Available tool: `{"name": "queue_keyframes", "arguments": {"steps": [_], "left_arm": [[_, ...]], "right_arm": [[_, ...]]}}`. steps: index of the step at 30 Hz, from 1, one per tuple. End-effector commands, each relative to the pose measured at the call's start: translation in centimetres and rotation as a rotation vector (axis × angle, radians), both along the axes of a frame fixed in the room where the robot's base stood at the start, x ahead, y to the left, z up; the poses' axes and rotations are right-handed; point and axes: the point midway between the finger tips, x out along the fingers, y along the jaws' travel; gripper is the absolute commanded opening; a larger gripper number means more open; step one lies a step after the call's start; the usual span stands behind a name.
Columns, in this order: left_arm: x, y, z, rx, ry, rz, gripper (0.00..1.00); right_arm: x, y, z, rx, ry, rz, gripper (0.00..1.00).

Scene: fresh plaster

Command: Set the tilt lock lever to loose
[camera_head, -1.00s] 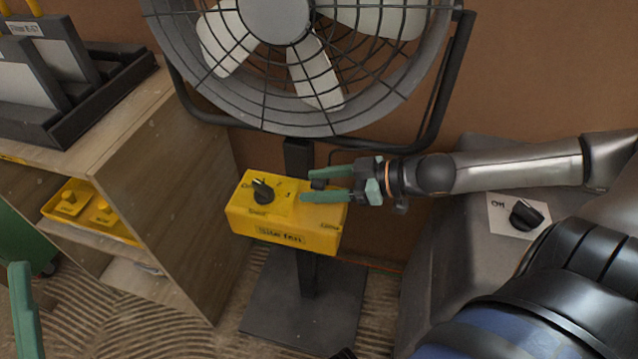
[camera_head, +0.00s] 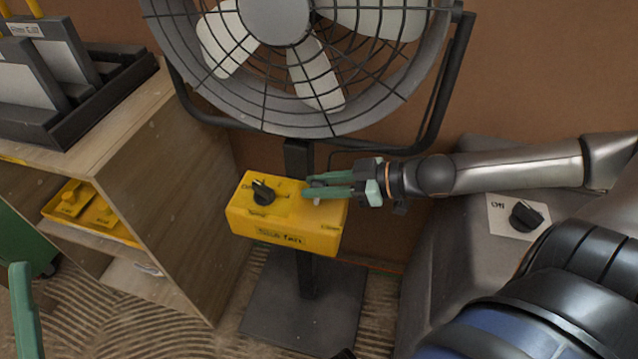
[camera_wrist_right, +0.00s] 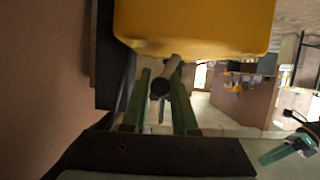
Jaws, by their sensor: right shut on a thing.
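The yellow control box (camera_head: 285,238) sits on the black post under the big fan, with a black rotary knob (camera_head: 262,191) at the left of its top. The tilt lock lever (camera_head: 317,184), a short dark peg, is at the right of the box and mostly hidden by my fingers. My right gripper (camera_head: 322,190) is shut on it, reaching in from the right. In the right wrist view the lever (camera_wrist_right: 161,86) lies as a grey rod between the green fingers, below the yellow box (camera_wrist_right: 195,25). One finger of my left gripper (camera_head: 24,310) shows at the lower left.
The fan (camera_head: 300,70) stands close above my right gripper. A wooden shelf (camera_head: 165,190) with yellow trays is at the left. A grey block with a black knob (camera_head: 526,215) is at the right, under my right arm.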

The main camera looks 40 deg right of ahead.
Motion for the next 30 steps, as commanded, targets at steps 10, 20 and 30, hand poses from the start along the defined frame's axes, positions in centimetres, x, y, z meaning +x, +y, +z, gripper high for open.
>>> {"name": "queue_keyframes", "arguments": {"steps": [10,20,30], "left_arm": [[1.7,0.4,-0.9,0.001,0.100,0.033,0.50],[7.2,1.6,-13.9,0.003,0.703,0.133,0.50],[3.8,2.0,-28.5,0.029,1.317,0.188,0.50]], "right_arm": [[-0.1,0.1,0.4,-0.037,-0.032,-0.003,0.00],[-0.5,0.6,0.6,-0.124,-0.105,-0.004,0.00],[-0.9,1.0,0.7,-0.225,-0.189,-0.004,0.00]]}}
